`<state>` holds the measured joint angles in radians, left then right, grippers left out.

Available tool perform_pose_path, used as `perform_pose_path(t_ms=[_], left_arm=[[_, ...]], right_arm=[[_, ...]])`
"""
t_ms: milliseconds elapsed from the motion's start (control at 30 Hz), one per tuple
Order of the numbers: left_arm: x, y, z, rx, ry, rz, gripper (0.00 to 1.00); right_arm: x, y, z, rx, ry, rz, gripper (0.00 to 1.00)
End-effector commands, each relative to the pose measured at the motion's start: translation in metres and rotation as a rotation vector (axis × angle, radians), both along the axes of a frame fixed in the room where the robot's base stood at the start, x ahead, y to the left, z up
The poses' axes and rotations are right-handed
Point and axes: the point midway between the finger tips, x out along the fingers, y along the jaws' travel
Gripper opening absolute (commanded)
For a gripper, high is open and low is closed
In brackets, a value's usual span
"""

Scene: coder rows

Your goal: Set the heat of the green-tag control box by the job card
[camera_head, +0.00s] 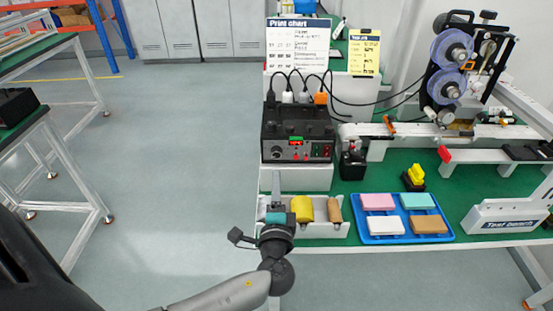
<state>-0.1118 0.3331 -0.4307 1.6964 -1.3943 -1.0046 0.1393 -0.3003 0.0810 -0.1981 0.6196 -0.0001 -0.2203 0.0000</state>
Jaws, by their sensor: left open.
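The black control box (285,133) stands on a white block at the left of the green bench. It has a small green tag, a red lit display, a knob at its front left and small red and green parts at its right. The yellow job card (364,55) hangs upright behind it; its text is too small to read. My left gripper (276,178) points up toward the box from below, in front of the white block and apart from the box front. It is open and seems empty. My right gripper is not in view.
A white rack with a yellow roll (302,209) and a brown roll lies beside my left gripper. A blue tray (403,236) with several coloured blocks is right of it. A print chart (297,45) and cables are behind the box. A reel machine (452,70) stands at right.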

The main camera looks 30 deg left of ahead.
Motion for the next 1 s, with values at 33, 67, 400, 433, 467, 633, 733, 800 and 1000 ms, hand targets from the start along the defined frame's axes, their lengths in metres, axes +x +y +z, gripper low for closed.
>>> perform_pose_path(t_ms=[33,67,400,433,467,633,733,800,1000], left_arm=[[0.011,0.006,0.001,0.004,-0.002,0.0,0.48],[0.016,0.01,0.001,0.004,-0.002,0.0,0.48],[0.068,0.043,0.0,0.001,-0.001,0.003,0.48],[0.071,0.044,0.0,0.001,0.0,0.002,0.48],[0.074,0.046,0.0,0.001,-0.001,0.001,0.48],[0.084,0.052,0.0,-0.001,0.0,0.001,0.48],[0.086,0.053,0.0,-0.002,0.001,0.001,0.48],[0.086,0.053,0.0,-0.003,0.001,0.001,0.48],[0.086,0.053,0.0,-0.001,0.0,0.001,0.44]], right_arm=[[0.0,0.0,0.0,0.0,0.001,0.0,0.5],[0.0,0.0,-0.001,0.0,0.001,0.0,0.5],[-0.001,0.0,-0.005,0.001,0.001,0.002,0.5],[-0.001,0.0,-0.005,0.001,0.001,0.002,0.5],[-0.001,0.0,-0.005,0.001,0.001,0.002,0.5],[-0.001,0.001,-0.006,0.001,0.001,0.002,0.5],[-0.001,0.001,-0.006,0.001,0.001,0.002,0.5],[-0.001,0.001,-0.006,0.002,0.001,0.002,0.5],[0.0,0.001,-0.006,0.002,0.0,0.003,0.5]])
